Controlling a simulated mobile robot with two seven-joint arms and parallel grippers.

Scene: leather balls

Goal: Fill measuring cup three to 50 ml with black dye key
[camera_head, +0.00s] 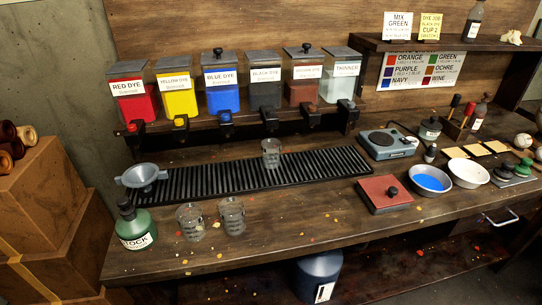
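A black dye tank (265,95) stands in the row on the rack, with a dark tap key (269,114) at its lower front. A clear measuring cup (271,154) stands upright on the black slatted drip tray (215,180), roughly below the black dye tap. It looks empty. Two more clear measuring cups stand side by side on the bench in front of the tray, a left one (191,222) and a right one (232,216); both look empty. I cannot tell which cup is number three. Neither of my grippers shows.
A metal funnel (142,176) sits at the tray's left end. A green stock bottle (135,226) stands at the bench's front left. The bench front centre is mostly clear.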

